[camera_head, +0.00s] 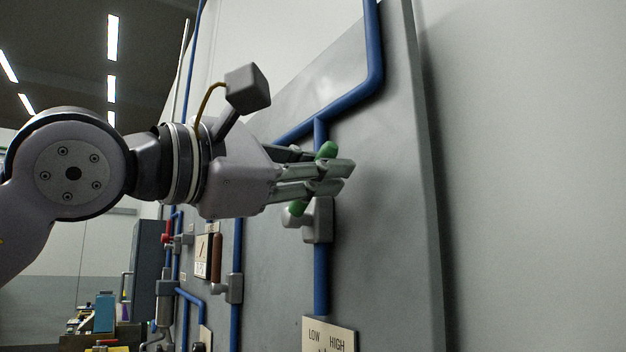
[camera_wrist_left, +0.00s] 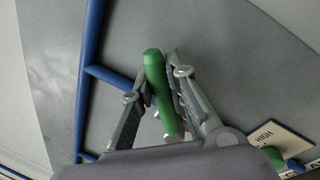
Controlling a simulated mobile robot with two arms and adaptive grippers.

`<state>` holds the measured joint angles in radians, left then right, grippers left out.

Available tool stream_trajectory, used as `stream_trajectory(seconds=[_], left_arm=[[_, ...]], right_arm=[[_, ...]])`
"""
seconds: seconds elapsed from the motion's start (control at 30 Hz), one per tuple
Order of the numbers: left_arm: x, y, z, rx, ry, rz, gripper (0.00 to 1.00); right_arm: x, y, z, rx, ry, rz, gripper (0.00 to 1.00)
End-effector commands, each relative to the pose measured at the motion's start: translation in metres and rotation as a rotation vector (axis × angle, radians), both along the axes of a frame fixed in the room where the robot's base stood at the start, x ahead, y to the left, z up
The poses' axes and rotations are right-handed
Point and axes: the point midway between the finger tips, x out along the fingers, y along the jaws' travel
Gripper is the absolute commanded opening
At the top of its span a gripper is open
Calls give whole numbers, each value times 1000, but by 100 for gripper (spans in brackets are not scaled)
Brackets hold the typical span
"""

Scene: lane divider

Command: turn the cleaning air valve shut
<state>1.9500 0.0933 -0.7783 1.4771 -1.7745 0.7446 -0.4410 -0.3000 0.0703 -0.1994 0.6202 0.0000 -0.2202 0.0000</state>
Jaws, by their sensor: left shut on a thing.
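A green valve handle (camera_head: 326,151) sits on a grey valve body (camera_head: 319,222) in a blue pipe on the grey panel. The handle is close to upright in the head view, its top leaning a little right. My left gripper (camera_head: 335,178) reaches in from the left and is shut on the handle, which sticks out above and below the fingers. In the left wrist view the handle (camera_wrist_left: 157,80) lies between the two fingers (camera_wrist_left: 155,85). Its middle is hidden by the fingers in the head view. No label naming this valve is readable. My right gripper is not in view.
A plate marked LOW and HIGH (camera_head: 330,335) is below. A valve with a brown handle (camera_head: 216,257) and a red-handled one (camera_head: 167,232) are further left on the panel. A blue pipe (camera_head: 345,103) runs above the gripper. The panel right of the fingers is bare.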

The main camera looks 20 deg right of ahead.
Motion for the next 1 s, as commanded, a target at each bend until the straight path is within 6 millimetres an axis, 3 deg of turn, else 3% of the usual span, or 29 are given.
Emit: stream_trajectory(seconds=[0.2, 0.5, 1.0], left_arm=[[-9, -1, -16, 27, -202, -2, 0], [-15, -2, -32, 63, -453, -2, 0], [-17, -2, -48, 95, -670, -2, 0]], right_arm=[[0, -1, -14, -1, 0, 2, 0], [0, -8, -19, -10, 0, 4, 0], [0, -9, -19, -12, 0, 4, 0]])
